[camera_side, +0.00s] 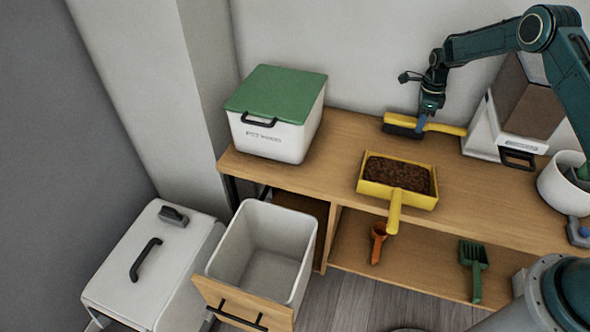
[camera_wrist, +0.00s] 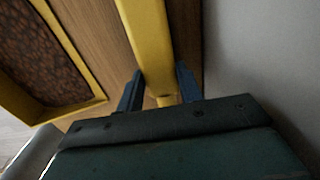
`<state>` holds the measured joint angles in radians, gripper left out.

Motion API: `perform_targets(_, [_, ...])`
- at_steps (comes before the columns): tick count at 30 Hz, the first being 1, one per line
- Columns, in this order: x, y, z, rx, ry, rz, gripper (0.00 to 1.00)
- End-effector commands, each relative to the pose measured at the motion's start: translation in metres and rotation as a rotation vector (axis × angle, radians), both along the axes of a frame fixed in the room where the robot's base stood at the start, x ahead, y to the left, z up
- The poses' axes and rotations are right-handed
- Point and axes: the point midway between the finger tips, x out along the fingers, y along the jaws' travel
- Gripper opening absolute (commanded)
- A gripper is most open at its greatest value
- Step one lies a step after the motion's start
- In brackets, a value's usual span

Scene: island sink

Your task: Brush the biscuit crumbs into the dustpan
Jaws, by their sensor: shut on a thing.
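My gripper (camera_side: 421,122) is shut on the yellow handle of a brush (camera_side: 448,129) at the back of the wooden counter. In the wrist view the brush handle (camera_wrist: 148,50) runs between the two dark fingers of my gripper (camera_wrist: 160,90). The brush's dark bristles (camera_side: 401,129) face down on the left, at or just above the counter. The yellow dustpan (camera_side: 395,198) sits in front of the brush, its handle over the front edge. Brown crumbs (camera_side: 397,174) fill its pan and also show in the wrist view (camera_wrist: 40,50). I see no loose crumbs on the counter.
A white bin with a green lid (camera_side: 275,115) stands left on the counter (camera_side: 335,150). A white box (camera_side: 500,130) and a white pot (camera_side: 562,190) stand right. An open white bin (camera_side: 262,245) is below left.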

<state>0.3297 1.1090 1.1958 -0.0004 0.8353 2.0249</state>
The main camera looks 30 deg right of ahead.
Motion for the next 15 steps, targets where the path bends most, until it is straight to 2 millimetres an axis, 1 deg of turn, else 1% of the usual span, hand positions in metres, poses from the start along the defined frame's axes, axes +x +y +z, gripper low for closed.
perform_targets(1, [-0.002,0.003,-0.004,0.001,0.002,0.001,0.12])
perform_targets(2, [-0.005,0.005,-0.003,0.001,0.002,0.001,0.07])
perform_targets(3, [-0.007,0.008,-0.006,0.001,0.003,0.001,0.07])
perform_targets(15, [-0.034,0.034,-0.005,0.002,0.005,0.001,0.07])
